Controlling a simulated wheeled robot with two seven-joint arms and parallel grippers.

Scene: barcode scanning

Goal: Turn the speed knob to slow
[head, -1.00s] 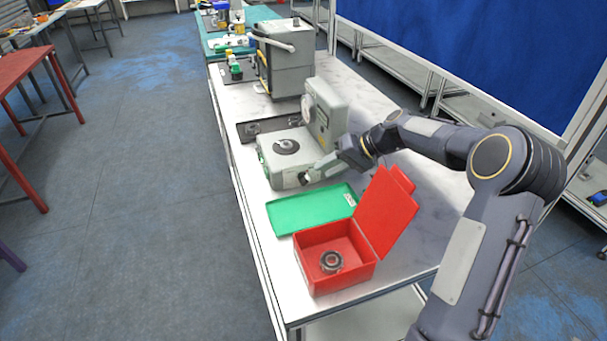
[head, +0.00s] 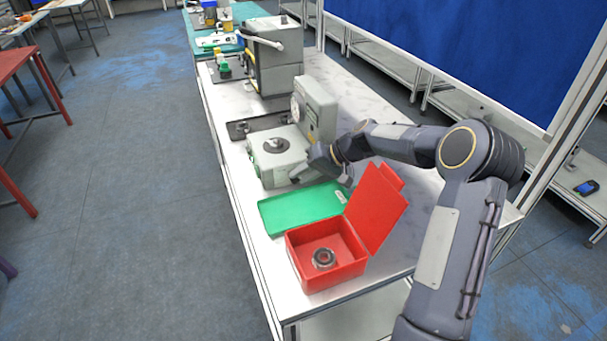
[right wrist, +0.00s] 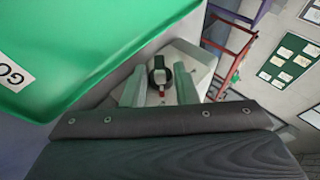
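A grey machine (head: 262,172) with a round dark disc on top (head: 276,146) and an upright housing (head: 318,108) stands on the bench. My right gripper (head: 296,174) is at its near right side, low by the corner. In the right wrist view the two pale fingers of my right gripper (right wrist: 160,88) are apart. A dark knob (right wrist: 158,76) with a red mark below it shows between them, on the machine's pale face. I cannot tell whether the fingers touch it. The speed scale is not readable. My left gripper is not in view.
A green tray (head: 290,212) lies just in front of the machine, close to my right gripper. An open red box (head: 335,272) with a metal ring part (head: 323,259) inside stands nearer, its lid raised. A larger grey machine (head: 275,70) stands farther back.

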